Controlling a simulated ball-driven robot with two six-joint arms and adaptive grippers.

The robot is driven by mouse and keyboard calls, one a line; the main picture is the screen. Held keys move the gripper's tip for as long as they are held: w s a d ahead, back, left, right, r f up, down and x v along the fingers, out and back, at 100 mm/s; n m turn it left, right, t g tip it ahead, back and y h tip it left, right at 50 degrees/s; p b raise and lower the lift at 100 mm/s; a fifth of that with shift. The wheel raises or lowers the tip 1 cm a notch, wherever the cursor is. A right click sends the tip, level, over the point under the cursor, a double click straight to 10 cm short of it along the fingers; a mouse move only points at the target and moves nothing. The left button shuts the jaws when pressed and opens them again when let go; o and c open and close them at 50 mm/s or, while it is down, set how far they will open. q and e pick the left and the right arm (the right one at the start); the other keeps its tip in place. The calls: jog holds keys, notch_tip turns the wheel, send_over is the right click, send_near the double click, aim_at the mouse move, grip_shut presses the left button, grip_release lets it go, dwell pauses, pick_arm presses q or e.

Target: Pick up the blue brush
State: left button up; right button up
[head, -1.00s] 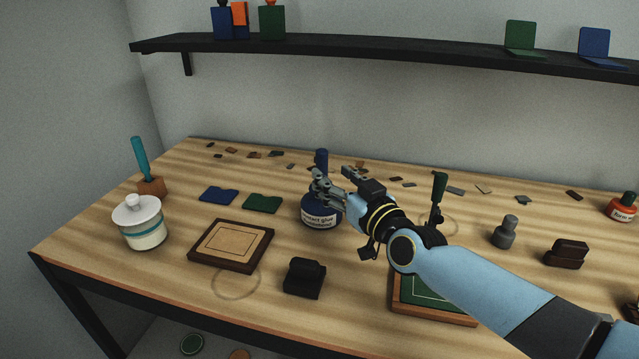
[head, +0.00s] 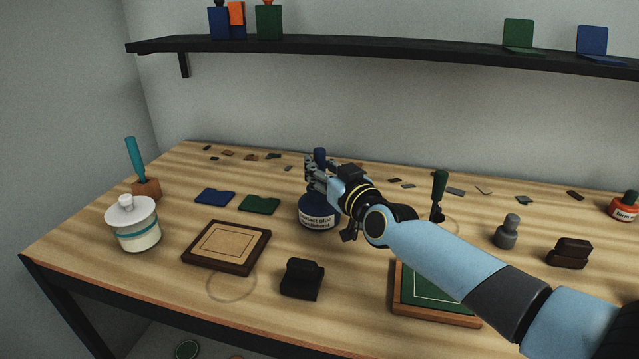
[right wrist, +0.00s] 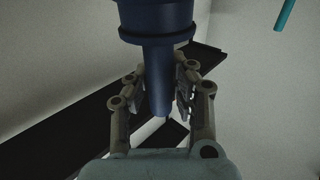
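The blue brush (head: 320,156) stands upright in the dark blue contact glue pot (head: 318,213), with its handle end showing above my gripper. My right gripper (head: 312,172) is at the handle, above the pot. In the right wrist view the brush handle (right wrist: 158,75) runs between the two fingers of the gripper (right wrist: 160,97). The fingers stand on both sides of it and look open, with narrow gaps. The bristles are hidden in the pot. My left gripper is not in view.
Left of the pot lie a green card (head: 259,205), a blue card (head: 215,197) and a framed tan panel (head: 226,246). A black block (head: 302,279) is in front. A green-handled tool (head: 439,190) stands to the right. A shelf (head: 400,49) runs above the table.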

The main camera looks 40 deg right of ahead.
grip_shut()
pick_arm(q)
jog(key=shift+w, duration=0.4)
pick_arm(e)
jog(key=shift+r, duration=0.15)
pick_arm(q)
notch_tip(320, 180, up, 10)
jog(key=p, duration=0.9)
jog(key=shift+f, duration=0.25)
pick_arm(e)
notch_tip(320, 180, up, 10)
jog(key=shift+f, duration=0.15)
